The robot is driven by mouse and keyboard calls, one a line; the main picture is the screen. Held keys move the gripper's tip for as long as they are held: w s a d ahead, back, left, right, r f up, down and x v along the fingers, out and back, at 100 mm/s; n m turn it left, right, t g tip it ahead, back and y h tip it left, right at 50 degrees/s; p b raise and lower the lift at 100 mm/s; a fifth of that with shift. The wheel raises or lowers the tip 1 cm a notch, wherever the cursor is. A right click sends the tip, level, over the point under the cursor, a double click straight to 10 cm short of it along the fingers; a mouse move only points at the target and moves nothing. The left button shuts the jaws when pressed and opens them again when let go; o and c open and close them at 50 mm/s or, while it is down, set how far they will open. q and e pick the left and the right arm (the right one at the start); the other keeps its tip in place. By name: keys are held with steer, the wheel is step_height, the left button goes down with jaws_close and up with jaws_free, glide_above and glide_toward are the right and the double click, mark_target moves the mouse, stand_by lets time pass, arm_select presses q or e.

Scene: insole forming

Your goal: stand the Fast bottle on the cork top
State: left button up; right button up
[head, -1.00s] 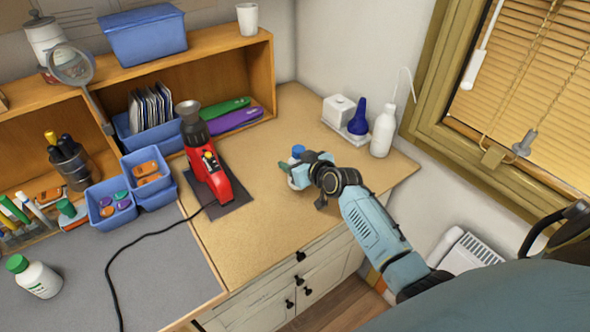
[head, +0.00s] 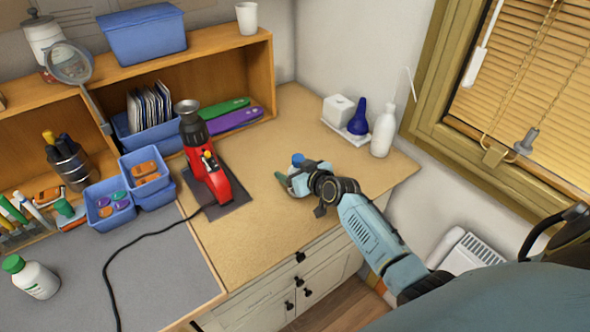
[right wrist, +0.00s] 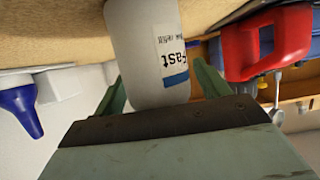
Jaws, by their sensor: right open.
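The Fast bottle is white with a blue cap. In the head view its blue cap (head: 297,159) shows just behind my right gripper (head: 286,183), which hides most of the body. In the right wrist view the white bottle body (right wrist: 145,45) with its "Fast" label stands between the two green fingers of my right gripper (right wrist: 160,92). The fingers are spread, with one on each side of the bottle. The cork top (head: 262,215) lies under the gripper. The bottle's base is out of sight, so its contact with the cork cannot be seen. My left gripper is not in view.
A red machine (head: 213,178) on a dark mat stands left of the bottle. A tray with a blue bulb (head: 358,117) and a white squeeze bottle (head: 383,132) stand at the back right. Blue bins (head: 110,203) are at the left. The cork's front middle is clear.

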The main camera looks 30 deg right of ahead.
steer(key=shift+r, duration=0.25)
steer(key=p+v, duration=0.1)
steer(key=v, duration=1.1)
